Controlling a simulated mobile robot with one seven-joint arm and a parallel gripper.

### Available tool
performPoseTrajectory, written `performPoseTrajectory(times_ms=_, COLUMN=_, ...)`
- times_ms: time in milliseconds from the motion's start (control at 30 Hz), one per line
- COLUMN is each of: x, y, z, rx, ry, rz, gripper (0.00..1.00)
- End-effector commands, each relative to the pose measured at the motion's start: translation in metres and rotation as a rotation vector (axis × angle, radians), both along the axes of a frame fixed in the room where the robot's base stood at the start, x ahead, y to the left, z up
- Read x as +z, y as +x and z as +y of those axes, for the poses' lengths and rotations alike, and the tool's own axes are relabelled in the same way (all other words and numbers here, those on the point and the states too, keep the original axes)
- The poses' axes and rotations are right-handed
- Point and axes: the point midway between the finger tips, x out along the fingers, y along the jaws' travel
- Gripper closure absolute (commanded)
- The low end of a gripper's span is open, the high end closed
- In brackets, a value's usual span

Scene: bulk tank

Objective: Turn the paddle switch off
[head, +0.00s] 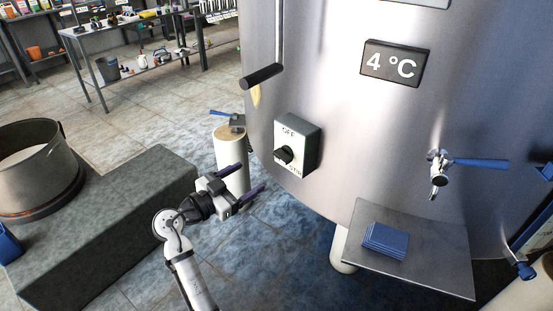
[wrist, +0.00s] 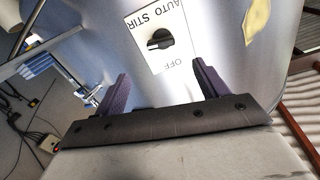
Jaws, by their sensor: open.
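The paddle switch is a black knob (head: 284,155) on a grey box with a white face (head: 308,147) on the steel tank's side. OFF is printed at the top of the face and STIR at the bottom, partly covered by the knob. In the wrist view the knob (wrist: 160,40) appears upside down, between AUTO STIR and OFF; its exact pointing is hard to tell. My gripper (head: 251,179) is open and empty, below and left of the switch box in the head view. In the wrist view its dark fingers (wrist: 161,76) spread either side of the face, apart from the knob.
A black-gripped handle (head: 262,76) hangs above the switch, with a yellowish tag under it. A blue-levered tap (head: 440,168) and a steel shelf (head: 440,265) with blue cloths (head: 385,240) are to the right. A pale post (head: 231,155) stands behind my gripper; a grey block (head: 110,225) is left.

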Motion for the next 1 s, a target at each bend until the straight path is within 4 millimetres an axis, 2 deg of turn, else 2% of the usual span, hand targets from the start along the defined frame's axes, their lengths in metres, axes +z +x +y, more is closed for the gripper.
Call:
performPoseTrajectory(times_ms=300, x=0.005, y=0.047, z=-0.049, rx=-0.001, ry=0.002, rz=0.001, gripper=0.27)
performPoseTrajectory(times_ms=500, x=0.004, y=0.071, z=-0.073, rx=0.001, ry=0.001, rz=0.001, gripper=0.27)
performPoseTrajectory(times_ms=700, x=0.002, y=0.082, z=-0.084, rx=0.003, ry=0.002, rz=0.0, gripper=0.27)
performPoseTrajectory(times_ms=1000, x=0.001, y=0.083, z=-0.085, rx=0.005, ry=0.001, rz=-0.001, gripper=0.27)
